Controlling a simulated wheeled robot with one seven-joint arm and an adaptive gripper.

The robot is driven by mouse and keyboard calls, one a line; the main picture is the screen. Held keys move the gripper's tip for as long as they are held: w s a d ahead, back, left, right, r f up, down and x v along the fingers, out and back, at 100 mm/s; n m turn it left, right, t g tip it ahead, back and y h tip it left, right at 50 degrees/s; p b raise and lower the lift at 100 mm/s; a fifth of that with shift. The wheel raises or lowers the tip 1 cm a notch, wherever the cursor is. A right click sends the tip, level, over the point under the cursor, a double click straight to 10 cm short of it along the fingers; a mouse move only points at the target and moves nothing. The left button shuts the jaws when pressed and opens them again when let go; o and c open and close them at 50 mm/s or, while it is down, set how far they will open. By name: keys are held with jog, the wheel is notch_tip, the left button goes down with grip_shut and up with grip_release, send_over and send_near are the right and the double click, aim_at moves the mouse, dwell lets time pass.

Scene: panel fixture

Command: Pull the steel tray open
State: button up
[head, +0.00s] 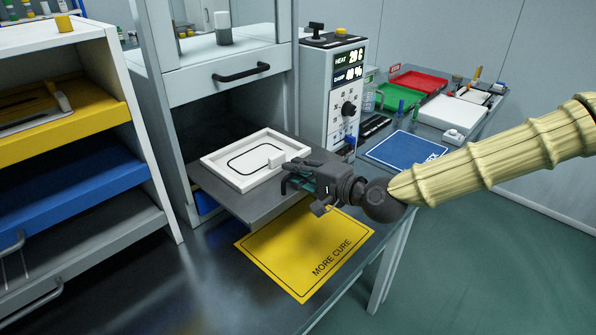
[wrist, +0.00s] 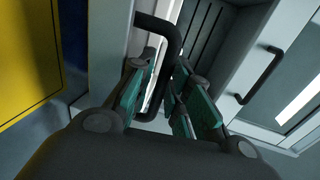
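The steel tray (head: 245,207) is a flat dark grey plate that sticks out of the opening under the cabinet drawer. A white rectangular frame (head: 211,168) with a black outline inside lies on it. My gripper (head: 297,182) is at the tray's front right side. In the wrist view a black bar handle (wrist: 172,40) passes between the teal-padded fingers of my gripper (wrist: 165,65). The fingers stand apart around it, and a light gap shows between the left finger and the bar.
A drawer with a black handle (head: 241,72) is above the opening. A yellow "MORE CURE" mat (head: 310,250) lies on the bench below the tray. A control unit (head: 334,95) stands to the right. Shelves with yellow and blue trays (head: 80,180) stand left.

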jog(key=v, duration=1.2)
dwell(0.6)
